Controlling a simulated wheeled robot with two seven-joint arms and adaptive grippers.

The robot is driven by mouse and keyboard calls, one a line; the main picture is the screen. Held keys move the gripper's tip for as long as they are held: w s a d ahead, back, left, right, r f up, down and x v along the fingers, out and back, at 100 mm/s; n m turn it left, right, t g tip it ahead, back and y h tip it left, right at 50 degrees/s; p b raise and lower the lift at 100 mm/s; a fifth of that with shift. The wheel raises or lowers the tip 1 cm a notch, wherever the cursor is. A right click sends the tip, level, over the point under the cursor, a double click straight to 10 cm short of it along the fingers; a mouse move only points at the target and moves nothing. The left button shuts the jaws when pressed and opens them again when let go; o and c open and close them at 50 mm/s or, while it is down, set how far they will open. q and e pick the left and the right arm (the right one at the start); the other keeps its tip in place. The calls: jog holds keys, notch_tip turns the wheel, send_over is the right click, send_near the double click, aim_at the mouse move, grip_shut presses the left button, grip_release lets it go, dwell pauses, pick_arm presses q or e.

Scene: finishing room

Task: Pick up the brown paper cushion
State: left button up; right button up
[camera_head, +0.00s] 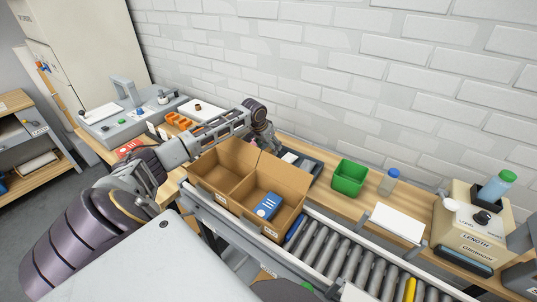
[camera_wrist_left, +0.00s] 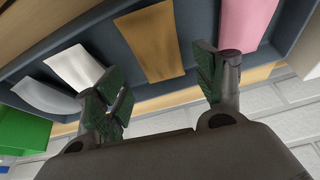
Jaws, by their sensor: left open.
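The brown paper cushion (camera_wrist_left: 153,42) lies in a dark grey tray (camera_wrist_left: 105,45) in the left wrist view, between a pink piece (camera_wrist_left: 247,22) and two whitish pieces (camera_wrist_left: 74,67). My left gripper (camera_wrist_left: 163,90) is open and empty, its two fingers spread apart. The brown cushion appears beyond and between the fingertips, apart from both. In the head view my left gripper (camera_head: 266,142) is over the left end of the tray (camera_head: 315,166), behind the cardboard box. I cannot make out the brown cushion there; the gripper and box hide that part. My right gripper is out of view.
An open divided cardboard box (camera_head: 216,197) with a blue item (camera_head: 267,206) stands on the roller conveyor (camera_head: 335,249), in front of the tray. A green bin (camera_head: 349,178) and a bottle (camera_head: 388,182) stand right of the tray. A brick wall rises behind.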

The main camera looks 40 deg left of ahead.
pick_arm(q)
jog(key=shift+x, duration=1.6)
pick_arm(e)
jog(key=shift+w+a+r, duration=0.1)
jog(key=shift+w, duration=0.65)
pick_arm(q)
jog(key=shift+a+r, duration=0.1)
